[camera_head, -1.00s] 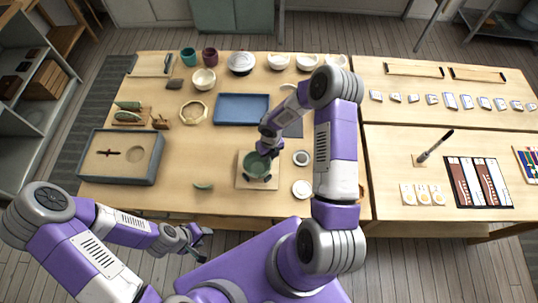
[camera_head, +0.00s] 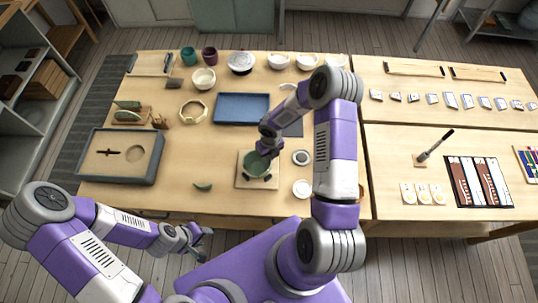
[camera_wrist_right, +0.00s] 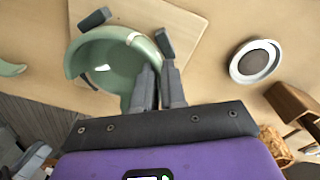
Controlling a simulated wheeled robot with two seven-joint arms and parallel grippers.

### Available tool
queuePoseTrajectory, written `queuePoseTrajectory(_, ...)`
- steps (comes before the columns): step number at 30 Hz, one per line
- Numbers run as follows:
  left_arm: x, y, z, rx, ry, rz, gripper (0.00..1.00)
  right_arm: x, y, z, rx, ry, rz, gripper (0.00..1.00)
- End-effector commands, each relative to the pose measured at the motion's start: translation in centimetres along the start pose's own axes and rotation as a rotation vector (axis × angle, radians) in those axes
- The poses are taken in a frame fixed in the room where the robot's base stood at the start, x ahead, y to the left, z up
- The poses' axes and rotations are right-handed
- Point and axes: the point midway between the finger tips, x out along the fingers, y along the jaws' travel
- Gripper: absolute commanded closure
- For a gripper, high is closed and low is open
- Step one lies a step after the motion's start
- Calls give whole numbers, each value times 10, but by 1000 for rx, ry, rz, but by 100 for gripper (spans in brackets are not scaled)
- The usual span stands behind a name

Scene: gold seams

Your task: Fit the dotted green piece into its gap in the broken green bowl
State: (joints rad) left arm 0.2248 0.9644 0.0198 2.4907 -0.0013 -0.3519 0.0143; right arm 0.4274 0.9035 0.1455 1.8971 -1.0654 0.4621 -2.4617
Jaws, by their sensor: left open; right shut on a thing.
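The broken green bowl (camera_head: 257,166) sits on a pale square board (camera_head: 244,180) among dark supports. It also shows in the right wrist view (camera_wrist_right: 88,60), with a small white patch inside. My right gripper (camera_head: 266,153) is at the bowl's upper right rim, shut on a green piece (camera_wrist_right: 148,49) at the wall. The fingers hide much of this piece; I cannot tell its dots or whether it is seated. Another green shard (camera_head: 203,186) lies loose left of the board. My left gripper (camera_head: 205,244) is open and empty, in front of the table edge.
A blue tray (camera_head: 241,108) lies behind the board. A round dish (camera_head: 301,157) and a white one (camera_head: 302,188) stand to the right. A grey-rimmed box (camera_head: 119,182) is at the left. The table around the loose shard is clear.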

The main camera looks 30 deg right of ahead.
Motion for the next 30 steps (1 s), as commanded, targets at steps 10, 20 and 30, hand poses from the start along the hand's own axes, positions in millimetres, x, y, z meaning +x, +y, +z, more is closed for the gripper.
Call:
queuePoseTrajectory(10, 1, 0, 0, 0, 0, 0, 57, 2, 0, 0, 0, 0, 0, 100)
queuePoseTrajectory(20, 1, 0, 0, 0, 0, 0, 57, 2, 0, 0, 0, 0, 0, 61)
queuePoseTrajectory(30, 1, 0, 0, 0, 0, 0, 57, 2, 0, 0, 0, 0, 0, 41)
